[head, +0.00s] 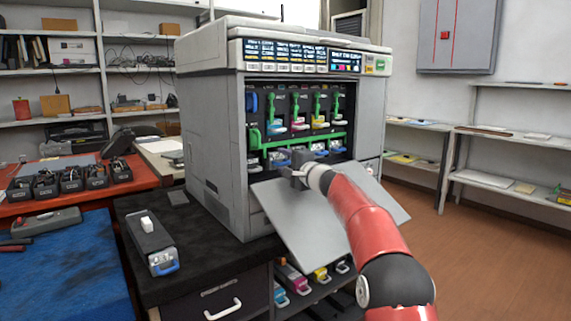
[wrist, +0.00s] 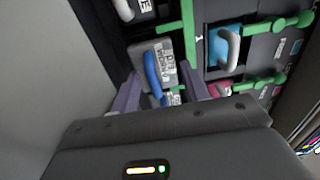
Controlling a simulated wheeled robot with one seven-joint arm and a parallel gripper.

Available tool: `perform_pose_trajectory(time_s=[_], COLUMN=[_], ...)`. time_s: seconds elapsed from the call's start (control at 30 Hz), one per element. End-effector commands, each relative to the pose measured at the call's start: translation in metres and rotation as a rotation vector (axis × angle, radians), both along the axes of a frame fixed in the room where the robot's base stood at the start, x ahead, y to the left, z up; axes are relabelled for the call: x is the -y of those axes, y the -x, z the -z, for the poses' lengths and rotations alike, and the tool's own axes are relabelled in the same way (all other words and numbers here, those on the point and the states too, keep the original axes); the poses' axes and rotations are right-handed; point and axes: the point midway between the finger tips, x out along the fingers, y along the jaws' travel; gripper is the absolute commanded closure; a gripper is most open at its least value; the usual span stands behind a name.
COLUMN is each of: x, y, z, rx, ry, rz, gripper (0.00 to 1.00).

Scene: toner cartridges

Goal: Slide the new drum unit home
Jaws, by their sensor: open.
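A grey drum unit (wrist: 172,52) with a blue handle and a white label shows in the wrist view, in the lower row of the printer's bays. My gripper (wrist: 160,92) is open, its two fingers on either side of the blue handle with room between. In the head view my gripper (head: 298,174) is at the lower part of the open printer (head: 215,125), above the lowered front door. How deep the unit sits is hard to tell. Another grey unit (head: 150,243) with a blue handle and a white block on top lies on the black cabinet.
The lowered grey door (head: 300,225) lies below my arm. Green levers and a green bar (head: 310,142) cross the bays. Neighbouring units with a cyan face (wrist: 222,50) and a magenta face (wrist: 222,89) are close on the right. Several coloured cartridges (head: 320,274) stand on the shelf below.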

Motion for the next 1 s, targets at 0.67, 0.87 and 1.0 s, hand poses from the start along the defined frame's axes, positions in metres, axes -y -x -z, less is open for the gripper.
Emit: perform_pose_trajectory(time_s=[0.67, 0.87, 1.0], x=[-0.0005, -0.0003, 0.0025], y=[-0.0025, -0.0025, 0.0006], z=[0.0133, 0.0134, 0.0151], rx=[-0.016, -0.017, -0.016], ry=[0.007, 0.007, 0.007], rz=[-0.001, 0.000, 0.000], gripper=[0.45, 0.45, 0.45])
